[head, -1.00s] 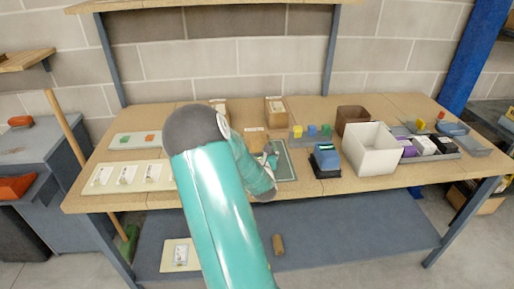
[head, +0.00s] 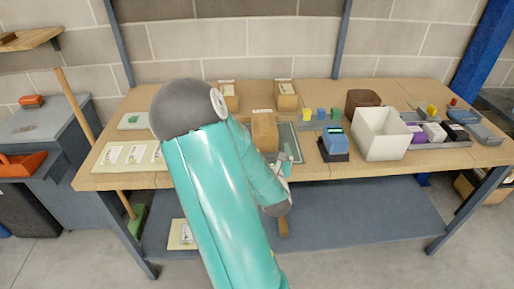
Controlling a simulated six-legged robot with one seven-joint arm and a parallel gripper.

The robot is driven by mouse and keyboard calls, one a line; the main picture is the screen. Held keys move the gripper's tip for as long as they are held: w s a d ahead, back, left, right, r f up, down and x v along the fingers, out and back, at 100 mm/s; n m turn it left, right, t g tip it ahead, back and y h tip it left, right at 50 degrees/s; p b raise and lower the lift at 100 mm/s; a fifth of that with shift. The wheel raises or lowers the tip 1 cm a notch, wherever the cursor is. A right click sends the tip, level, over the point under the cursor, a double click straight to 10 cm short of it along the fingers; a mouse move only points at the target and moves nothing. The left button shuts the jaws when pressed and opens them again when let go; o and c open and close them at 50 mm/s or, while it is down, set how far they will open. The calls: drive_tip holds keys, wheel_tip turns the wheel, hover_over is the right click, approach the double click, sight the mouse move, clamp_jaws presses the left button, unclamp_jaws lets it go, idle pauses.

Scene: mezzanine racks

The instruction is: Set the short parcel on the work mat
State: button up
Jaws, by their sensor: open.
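Three brown cardboard parcels stand on the bench: one at the back left (head: 230,98), one at the back right (head: 287,100) and one nearer (head: 264,134). I cannot tell surely which is the short one. The grey-green work mat (head: 292,139) lies just right of the nearer parcel. That parcel stands at the mat's left edge; my arm hides part of its base, so I cannot tell if it overlaps the mat. My gripper (head: 281,160) is open and empty over the mat's front part, just in front of and right of the nearer parcel.
Right of the mat stand a blue device (head: 334,144), small coloured blocks (head: 320,114), a white bin (head: 383,136) and a brown bin (head: 362,100). A tray (head: 438,140) with boxes lies farther right. White cards (head: 113,156) lie at the left. A lower shelf (head: 350,208) runs below.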

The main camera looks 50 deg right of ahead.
drive_tip(key=w+a+m, duration=0.1)
drive_tip(key=m, duration=0.1)
drive_tip(key=w+a+m+y, duration=0.1)
drive_tip(key=w+a+m, duration=0.1)
drive_tip(key=w+a+m+y, duration=0.1)
drive_tip(key=w+m, duration=0.1)
drive_tip(key=shift+a+r+g, duration=0.15)
drive_tip(key=shift+r+g, duration=0.25)
drive_tip(key=w+a+r+m+y, duration=0.2)
drive_tip(key=a+m, duration=0.1)
drive_tip(key=a, duration=0.3)
drive_tip(key=w+a+r+m+g+y, duration=0.1)
drive_tip(key=w+a+m+y, duration=0.15)
drive_tip(key=a+m, duration=0.2)
drive_tip(key=w+a+r+m+y, duration=0.1)
drive_tip(key=a+r+m+y, duration=0.15)
drive_tip(key=a, duration=0.45)
drive_tip(key=s+a+r+m+g+y, duration=0.2)
drive_tip(key=s+a+r+m, duration=0.2)
drive_tip(key=s+a, duration=0.3)
drive_tip(key=s+a+r+m+g+y, duration=0.2)
drive_tip(key=s+a+r+m, duration=0.2)
drive_tip(key=a, duration=0.9)
drive_tip(key=s+m, duration=0.2)
drive_tip(key=s, duration=0.2)
drive_tip(key=shift+a+r+y, duration=0.25)
drive_tip(key=shift+a+y, duration=0.05)
